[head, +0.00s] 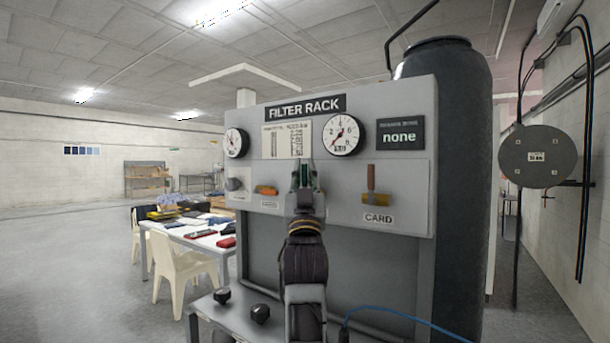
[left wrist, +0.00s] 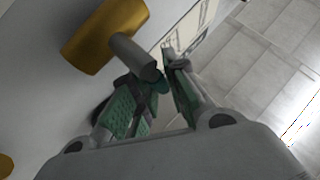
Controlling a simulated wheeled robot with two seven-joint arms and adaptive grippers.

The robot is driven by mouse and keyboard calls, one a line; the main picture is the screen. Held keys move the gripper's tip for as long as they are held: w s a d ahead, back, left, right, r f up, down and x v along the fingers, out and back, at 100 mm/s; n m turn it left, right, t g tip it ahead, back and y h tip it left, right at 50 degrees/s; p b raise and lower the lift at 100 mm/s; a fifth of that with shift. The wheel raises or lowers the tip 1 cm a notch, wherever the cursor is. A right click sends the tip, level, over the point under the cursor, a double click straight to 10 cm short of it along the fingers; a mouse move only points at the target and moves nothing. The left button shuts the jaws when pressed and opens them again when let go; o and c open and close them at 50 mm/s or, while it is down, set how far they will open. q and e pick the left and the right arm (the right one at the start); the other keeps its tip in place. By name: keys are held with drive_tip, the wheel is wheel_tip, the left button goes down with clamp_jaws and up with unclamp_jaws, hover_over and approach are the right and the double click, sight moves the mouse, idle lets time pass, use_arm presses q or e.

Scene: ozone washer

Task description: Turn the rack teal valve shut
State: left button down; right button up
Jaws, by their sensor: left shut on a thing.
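The grey filter rack (head: 350,240) stands in front of me with a row of valves on its panel. My left gripper (head: 304,168) reaches up to the middle of that row and hides most of the valve there. In the left wrist view, my left gripper (left wrist: 160,75) is closed around the end of a handle, where a bit of teal (left wrist: 161,85) shows between the green finger pads. A grey stem (left wrist: 134,56) runs from there to a brass valve body (left wrist: 105,36). The handle's full angle is hidden by the fingers. My right gripper is not seen.
Beside the gripper are an orange-handled valve (head: 267,190) at left and a brown-handled valve (head: 371,178) above the CARD label at right. Two gauges sit above, the larger one (head: 343,135) at right. A dark tank (head: 460,190) stands behind. Black knobs (head: 260,313) stick up from the ledge below.

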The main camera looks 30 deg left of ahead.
use_arm(q)
drive_tip(key=c, duration=1.4)
unclamp_jaws()
drive_tip(key=shift+r, duration=4.95)
